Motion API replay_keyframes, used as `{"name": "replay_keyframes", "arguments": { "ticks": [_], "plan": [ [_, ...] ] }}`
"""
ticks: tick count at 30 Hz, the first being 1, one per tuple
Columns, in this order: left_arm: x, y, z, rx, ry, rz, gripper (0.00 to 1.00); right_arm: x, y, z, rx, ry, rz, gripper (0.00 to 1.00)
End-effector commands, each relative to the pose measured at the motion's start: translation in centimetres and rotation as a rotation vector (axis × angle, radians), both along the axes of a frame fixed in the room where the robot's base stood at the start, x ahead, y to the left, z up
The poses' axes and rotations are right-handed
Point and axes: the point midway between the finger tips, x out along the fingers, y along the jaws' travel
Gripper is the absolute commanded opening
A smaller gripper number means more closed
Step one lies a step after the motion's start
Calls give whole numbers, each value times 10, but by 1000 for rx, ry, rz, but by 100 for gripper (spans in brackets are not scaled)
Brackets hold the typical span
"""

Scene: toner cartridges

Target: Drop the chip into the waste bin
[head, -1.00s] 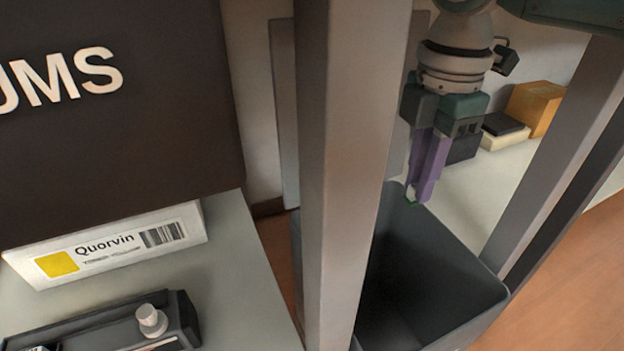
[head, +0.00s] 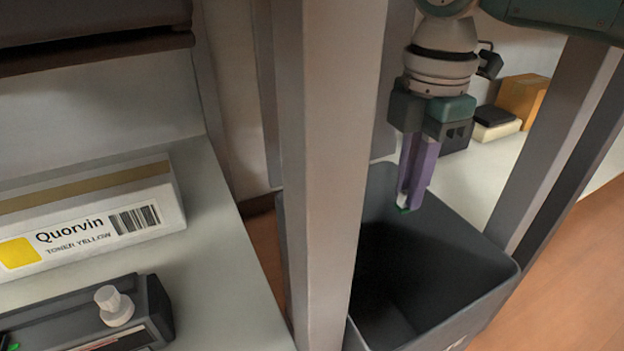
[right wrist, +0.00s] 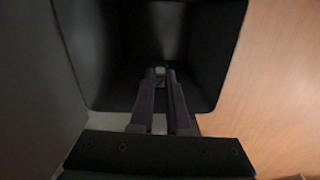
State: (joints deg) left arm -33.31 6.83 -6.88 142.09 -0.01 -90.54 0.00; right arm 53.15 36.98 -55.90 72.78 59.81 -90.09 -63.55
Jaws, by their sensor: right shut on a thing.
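The chip (head: 404,210) is a tiny green piece at the tips of my right gripper (head: 408,203). In the right wrist view a small green and pale bit of the chip (right wrist: 160,70) shows between the purple fingertips. My right gripper is shut on it and points down over the dark grey waste bin (head: 480,318). The bin is open at the top and its inside is dark. In the right wrist view the bin's walls (right wrist: 85,55) surround the fingertips. My left gripper is not in view.
A grey post (head: 325,180) stands in front of the bin's left part. A worktop at left carries a Quorvin toner box (head: 165,205) and a dark cartridge (head: 158,310) with a white knob. Boxes (head: 520,97) stand on a pale surface behind.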

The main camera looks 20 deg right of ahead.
Motion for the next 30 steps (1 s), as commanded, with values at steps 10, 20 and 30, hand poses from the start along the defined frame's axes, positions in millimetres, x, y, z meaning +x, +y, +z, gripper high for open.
{"name": "replay_keyframes", "arguments": {
  "ticks": [10, 20, 30],
  "plan": [
    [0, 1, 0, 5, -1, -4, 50, 0, 0, 0, 0, 0, 0, 49],
    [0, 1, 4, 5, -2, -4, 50, 0, 0, 5, 0, -1, 0, 49],
    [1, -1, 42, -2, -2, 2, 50, 1, 0, 59, 0, -3, -1, 49]
  ]
}}
